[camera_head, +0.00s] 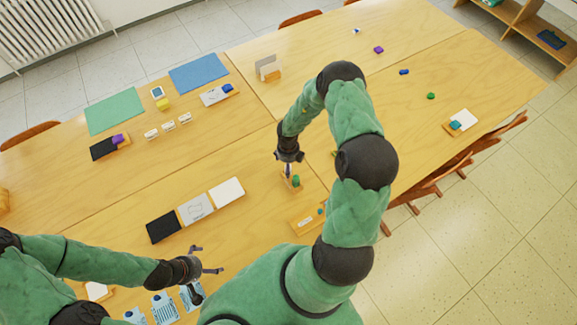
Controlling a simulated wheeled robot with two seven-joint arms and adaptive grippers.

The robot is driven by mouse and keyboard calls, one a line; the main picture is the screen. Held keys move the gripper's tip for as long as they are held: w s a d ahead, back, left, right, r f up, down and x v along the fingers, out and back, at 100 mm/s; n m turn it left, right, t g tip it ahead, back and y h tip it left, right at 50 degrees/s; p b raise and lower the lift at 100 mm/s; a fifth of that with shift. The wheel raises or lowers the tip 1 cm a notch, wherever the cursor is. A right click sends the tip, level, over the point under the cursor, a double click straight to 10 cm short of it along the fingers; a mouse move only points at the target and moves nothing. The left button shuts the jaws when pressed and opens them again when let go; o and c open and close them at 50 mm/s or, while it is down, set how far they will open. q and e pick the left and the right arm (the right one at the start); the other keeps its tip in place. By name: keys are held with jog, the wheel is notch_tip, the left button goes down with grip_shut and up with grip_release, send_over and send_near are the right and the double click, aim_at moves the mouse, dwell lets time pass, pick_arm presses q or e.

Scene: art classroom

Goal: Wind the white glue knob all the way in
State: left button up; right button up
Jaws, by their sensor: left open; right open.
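I cannot make out a white glue knob; it is too small or hidden. My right gripper (288,173) points down at a small wooden holder (292,187) with a green piece (296,181) in it, near the table's middle. Its fingers are open and very close to the holder; whether they touch anything is too small to tell. My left gripper (209,259) is open and empty, over the near part of the table.
A wooden tray (305,223) with a white label lies just nearer than the holder. A black card (164,226), a grey card (195,209) and a white card (227,191) lie to the left. Blue-and-white cards (164,308) lie at the front. The right table's middle is mostly clear.

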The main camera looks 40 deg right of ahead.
jog(key=shift+f, duration=0.55)
jog(key=c, duration=1.6)
jog(key=shift+o, duration=0.2)
jog(key=shift+n+p, duration=2.2)
jog(key=shift+n, duration=0.5)
jog(key=shift+n+p, duration=1.2)
jog(key=shift+n, duration=0.4)
jog(key=shift+n+p, duration=0.8)
jog(key=shift+n, duration=0.7)
jog(key=o, duration=1.6)
jog(key=shift+c, duration=0.2)
